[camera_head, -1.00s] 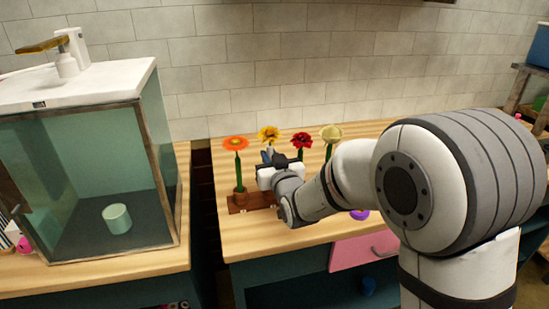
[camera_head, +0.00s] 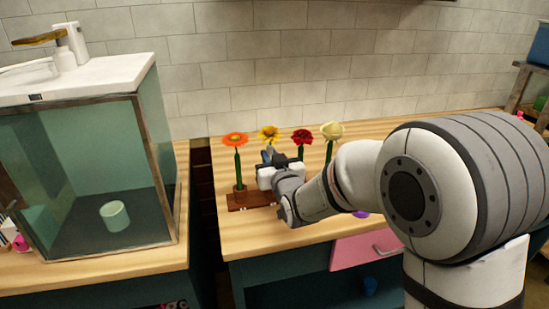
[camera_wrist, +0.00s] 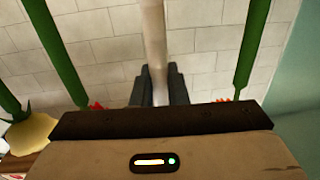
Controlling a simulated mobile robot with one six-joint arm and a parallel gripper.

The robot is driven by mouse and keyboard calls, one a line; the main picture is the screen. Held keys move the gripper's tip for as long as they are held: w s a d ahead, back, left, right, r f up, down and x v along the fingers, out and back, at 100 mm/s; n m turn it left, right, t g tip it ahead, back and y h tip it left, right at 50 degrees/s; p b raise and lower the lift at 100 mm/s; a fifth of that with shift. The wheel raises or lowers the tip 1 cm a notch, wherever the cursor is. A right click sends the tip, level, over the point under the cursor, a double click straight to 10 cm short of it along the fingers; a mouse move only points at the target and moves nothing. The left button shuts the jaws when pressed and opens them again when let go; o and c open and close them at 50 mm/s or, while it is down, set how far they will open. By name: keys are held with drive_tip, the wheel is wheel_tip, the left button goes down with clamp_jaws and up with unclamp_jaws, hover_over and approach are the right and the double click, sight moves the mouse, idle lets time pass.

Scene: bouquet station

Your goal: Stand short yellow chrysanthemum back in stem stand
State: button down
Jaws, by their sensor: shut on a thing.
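The brown stem stand (camera_head: 240,206) lies below and partly behind the gripper. The lower end of the held stem is hidden in the head view and out of frame in the wrist view, so I cannot tell whether it sits in the stand.
An orange flower (camera_head: 235,140) stands upright left of the gripper, with a red flower (camera_head: 302,136) and a cream flower (camera_head: 331,131) to the right. A glass tank (camera_head: 90,170) stands across a gap to the left. The front left of the wooden counter (camera_head: 250,240) is clear.

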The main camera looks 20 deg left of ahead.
drive_tip(key=shift+f+b, duration=0.35)
drive_tip(key=shift+b, duration=0.5)
drive_tip(key=c, duration=1.3)
unclamp_jaws()
drive_tip(key=shift+c, duration=0.2)
drive_tip(key=shift+o, duration=0.5)
drive_tip(key=o, duration=0.4)
drive_tip(key=shift+o, duration=0.2)
drive_tip(key=shift+s, duration=0.15)
drive_tip(key=b+v, duration=0.3)
drive_tip(key=v, duration=0.6)
drive_tip(key=shift+b, duration=0.3)
